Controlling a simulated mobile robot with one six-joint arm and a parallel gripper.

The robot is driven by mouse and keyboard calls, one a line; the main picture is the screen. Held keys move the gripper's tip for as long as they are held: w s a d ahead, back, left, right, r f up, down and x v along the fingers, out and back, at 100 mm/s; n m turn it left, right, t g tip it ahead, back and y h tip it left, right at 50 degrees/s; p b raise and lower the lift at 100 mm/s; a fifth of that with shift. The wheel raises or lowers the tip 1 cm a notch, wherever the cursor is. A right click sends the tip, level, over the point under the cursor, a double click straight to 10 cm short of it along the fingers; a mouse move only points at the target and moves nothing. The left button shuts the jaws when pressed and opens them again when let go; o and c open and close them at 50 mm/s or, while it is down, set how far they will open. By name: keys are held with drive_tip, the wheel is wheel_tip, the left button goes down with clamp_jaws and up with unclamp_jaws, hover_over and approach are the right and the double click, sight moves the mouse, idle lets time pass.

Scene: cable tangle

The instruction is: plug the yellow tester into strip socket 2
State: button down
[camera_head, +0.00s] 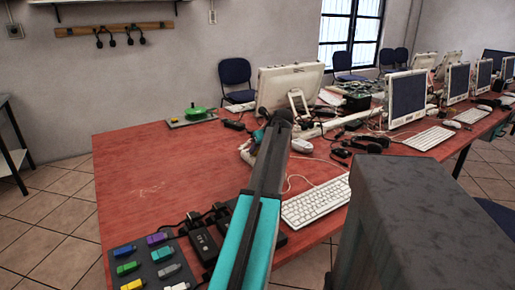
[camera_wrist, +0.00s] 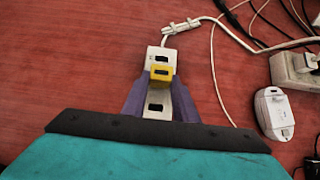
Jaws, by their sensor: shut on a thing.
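The yellow tester (camera_wrist: 161,71) is a small yellow block with a dark slot in its face. My gripper (camera_wrist: 160,80) has purple fingers shut on it, one on each side. The tester is over the white power strip (camera_wrist: 158,90), between a dark socket opening on its far side and another on its near side. I cannot tell whether it is seated in the strip or just above it, nor which socket number lies under it. In the head view my arm hides the tester and most of the strip.
A dark tray (camera_head: 190,268) of coloured blocks lies at the front left, with black adapters (camera_head: 204,243) beside it. A keyboard (camera_head: 316,202) is further right. The left of the red table (camera_head: 145,180) is clear.

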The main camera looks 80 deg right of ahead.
drive_tip(key=shift+f, duration=0.25)
drive_tip(key=c, duration=1.3)
unclamp_jaws()
drive_tip(key=shift+c, duration=0.2)
drive_tip(key=p+v, duration=0.2)
drive_tip(key=v, duration=1.2)
